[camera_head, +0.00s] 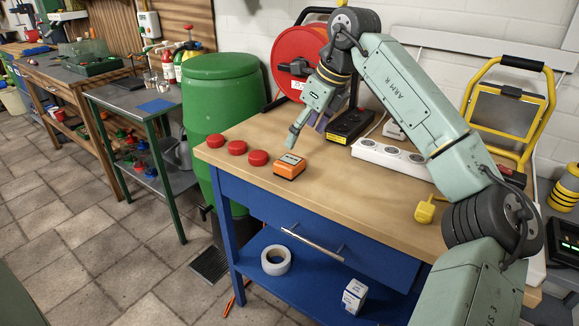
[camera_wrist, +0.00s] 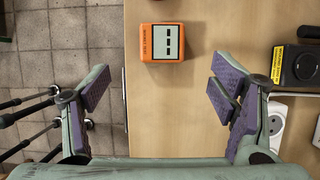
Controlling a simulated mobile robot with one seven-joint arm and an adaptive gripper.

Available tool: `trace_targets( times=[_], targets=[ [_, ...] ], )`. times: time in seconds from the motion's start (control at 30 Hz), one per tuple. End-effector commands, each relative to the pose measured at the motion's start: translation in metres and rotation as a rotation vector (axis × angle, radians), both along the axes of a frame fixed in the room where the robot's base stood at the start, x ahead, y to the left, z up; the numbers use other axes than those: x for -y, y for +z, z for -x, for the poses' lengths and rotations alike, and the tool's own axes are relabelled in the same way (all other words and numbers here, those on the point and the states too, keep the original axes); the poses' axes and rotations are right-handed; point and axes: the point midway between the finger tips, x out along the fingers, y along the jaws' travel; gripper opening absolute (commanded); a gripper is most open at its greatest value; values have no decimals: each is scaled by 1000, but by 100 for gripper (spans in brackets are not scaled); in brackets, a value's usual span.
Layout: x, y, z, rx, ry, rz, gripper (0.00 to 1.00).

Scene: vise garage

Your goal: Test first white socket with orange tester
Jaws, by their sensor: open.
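The orange tester (camera_head: 289,167) lies on the wooden bench top near its front edge, to the right of the red round knobs. My gripper (camera_head: 297,138) is above the bench, close to the tester in the head view. In the wrist view my gripper (camera_wrist: 158,98) is open and empty, with purple pads wide apart. The white socket strip (camera_head: 391,157) lies on the bench to the right, partly behind my arm. One end of it (camera_wrist: 276,122) shows beside the right finger.
Red knobs (camera_head: 238,147) sit in a row along the bench's left side. A black-and-yellow box (camera_head: 350,124) and a red cable reel (camera_head: 300,62) stand behind. A yellow plug-like item (camera_head: 428,209) lies at right. The bench front is mostly clear.

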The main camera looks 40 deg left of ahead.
Motion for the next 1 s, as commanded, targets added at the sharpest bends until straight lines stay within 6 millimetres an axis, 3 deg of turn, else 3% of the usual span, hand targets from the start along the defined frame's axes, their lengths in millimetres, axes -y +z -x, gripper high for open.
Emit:
trace_targets(
  times=[0.33, 0.77, 1.0],
  targets=[
    [-19, -44, 1, -4, 2, -1, 78],
    [-23, -52, 0, -1, 2, -1, 78],
    [-38, -80, -2, -7, 5, -2, 78]
  ],
)
